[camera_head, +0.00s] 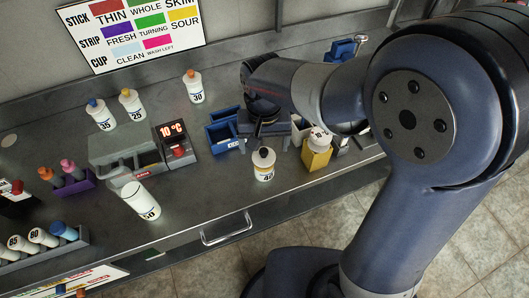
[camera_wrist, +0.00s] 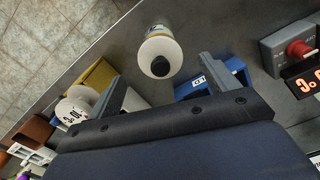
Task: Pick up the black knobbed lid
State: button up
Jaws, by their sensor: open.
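The black knobbed lid (camera_head: 264,153) sits on a white bottle (camera_head: 264,170) marked 40, standing upright on the grey counter. In the wrist view the black knob of the lid (camera_wrist: 160,67) shows on a pale round top, with the bottle (camera_wrist: 158,33) behind it. My gripper (camera_head: 270,137) is above the counter, just behind the bottle in the head view. Its two fingers (camera_wrist: 160,75) are spread wide and empty, with the lid in the gap as seen in the wrist view. I cannot tell how far the lid is from the fingertips.
A yellow container (camera_head: 317,156) with a white bottle stands right of the lid; blue bins (camera_head: 224,130) stand left. A red-knobbed 10 °C unit (camera_head: 178,142) is further left, and a tilted white bottle (camera_head: 141,200) is near the front.

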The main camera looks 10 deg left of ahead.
aim_at(264, 150)
jog(key=shift+f, duration=1.55)
jog(key=shift+c, duration=0.2)
jog(key=c, duration=1)
